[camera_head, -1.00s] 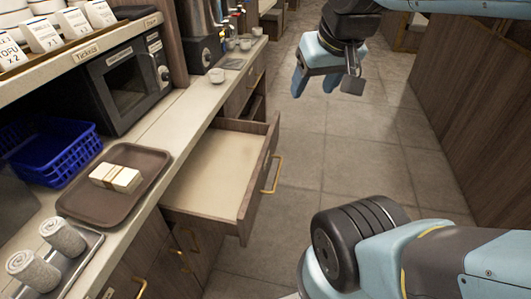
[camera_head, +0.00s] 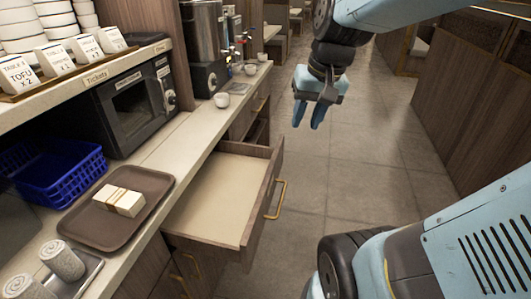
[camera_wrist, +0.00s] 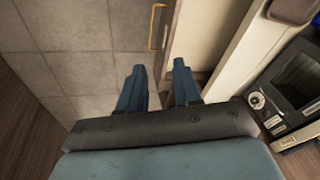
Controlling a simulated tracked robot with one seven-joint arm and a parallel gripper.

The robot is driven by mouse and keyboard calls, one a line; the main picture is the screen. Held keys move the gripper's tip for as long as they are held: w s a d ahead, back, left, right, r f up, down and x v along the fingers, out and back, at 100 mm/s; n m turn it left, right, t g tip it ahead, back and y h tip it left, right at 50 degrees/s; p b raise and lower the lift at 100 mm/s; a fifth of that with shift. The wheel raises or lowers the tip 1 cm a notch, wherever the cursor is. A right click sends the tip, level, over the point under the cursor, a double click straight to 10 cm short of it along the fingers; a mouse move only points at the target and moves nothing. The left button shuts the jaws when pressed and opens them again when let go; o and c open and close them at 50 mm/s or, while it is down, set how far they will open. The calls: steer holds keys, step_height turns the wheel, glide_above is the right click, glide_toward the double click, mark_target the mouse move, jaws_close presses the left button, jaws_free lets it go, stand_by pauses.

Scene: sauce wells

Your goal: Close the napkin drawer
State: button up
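A wooden drawer (camera_head: 220,195) under the counter stands pulled out into the aisle, with a pale empty inside. I take it as the napkin drawer; no label on it shows. Its front carries a brass handle (camera_head: 276,200). In the wrist view the drawer's pale inside (camera_wrist: 202,32) and its handle (camera_wrist: 157,28) show ahead of the fingers. My gripper (camera_head: 309,112) hangs over the aisle, past the drawer's far right corner, fingers pointing down. In the wrist view my gripper (camera_wrist: 158,82) has its two blue fingers apart with nothing between them. It appears clear of the drawer.
On the counter are a brown tray (camera_head: 95,232) with a banded pale bundle (camera_head: 119,200), a blue basket (camera_head: 60,175), a microwave (camera_head: 135,105), rolled towels (camera_head: 62,260) and small cups (camera_head: 222,100). The tiled aisle floor (camera_head: 370,170) is open right of the drawer.

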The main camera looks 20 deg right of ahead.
steer(key=w+f+m+g+y, duration=0.1)
steer(key=w+f, duration=0.1)
steer(key=w+d+f+m+g+y, duration=0.1)
steer(key=w+f, duration=0.2)
steer(key=w+d+f+m+g+y, duration=0.1)
steer(key=w+f+m, duration=0.1)
steer(key=f, duration=0.1)
steer(key=shift+w+y, duration=0.3)
steer(key=shift+y, duration=0.1)
jaws_close()
steer(key=w+d+f+m+t+y, duration=0.1)
steer(key=w+d+f+m+y, duration=0.4)
steer(key=f, duration=0.4)
steer(key=w+d+f+m+t+y, duration=0.1)
steer(key=w+d+f+m+y, duration=0.35)
steer(key=f, duration=0.55)
steer(key=m+t+y, duration=0.1)
steer(key=m+t, duration=0.6)
steer(key=m, duration=0.1)
glide_toward(277, 170)
steer(key=x, duration=0.7)
steer(key=shift+w+d+f, duration=0.1)
steer(key=shift+d+f, duration=0.05)
steer(key=shift+f, duration=0.1)
